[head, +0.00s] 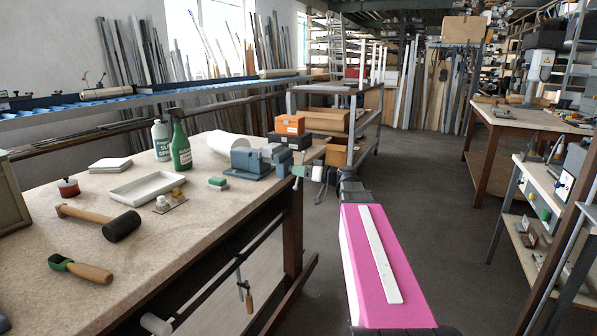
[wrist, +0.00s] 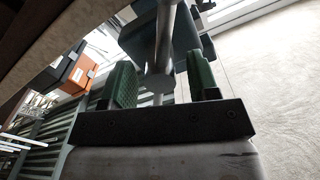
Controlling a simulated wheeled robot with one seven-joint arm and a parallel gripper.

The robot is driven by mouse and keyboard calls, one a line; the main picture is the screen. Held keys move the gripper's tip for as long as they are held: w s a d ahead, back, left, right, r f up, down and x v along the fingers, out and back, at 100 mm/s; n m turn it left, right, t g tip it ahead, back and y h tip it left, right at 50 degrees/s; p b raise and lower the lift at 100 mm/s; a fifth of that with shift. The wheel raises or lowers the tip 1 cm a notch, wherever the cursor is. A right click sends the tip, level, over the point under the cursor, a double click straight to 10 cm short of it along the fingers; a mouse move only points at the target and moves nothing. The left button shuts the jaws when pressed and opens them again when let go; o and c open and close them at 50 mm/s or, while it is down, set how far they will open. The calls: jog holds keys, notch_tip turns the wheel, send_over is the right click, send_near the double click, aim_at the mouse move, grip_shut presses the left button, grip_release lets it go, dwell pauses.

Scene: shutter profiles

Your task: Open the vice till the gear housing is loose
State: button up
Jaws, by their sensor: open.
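The blue-grey vice (head: 252,161) stands on the near bench, at its right-hand corner. A lighter grey part (head: 274,153) shows at its jaws. I cannot tell whether this is the gear housing. My gripper (head: 298,172) is at the right end of the vice, beyond the bench edge. In the wrist view its two green-padded fingers are open, one on each side of a grey metal bar and round boss (wrist: 158,82), which look like the vice's handle and screw end. There are gaps between fingers and bar. The dark vice body (wrist: 185,45) shows behind.
An orange box (head: 290,125) stands behind. The floor right of my arm is clear.

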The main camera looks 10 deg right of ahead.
jog(key=v, duration=0.9)
jog(key=shift+s+d, duration=0.15)
jog(key=shift+d, duration=0.05)
jog(key=shift+d, duration=0.1)
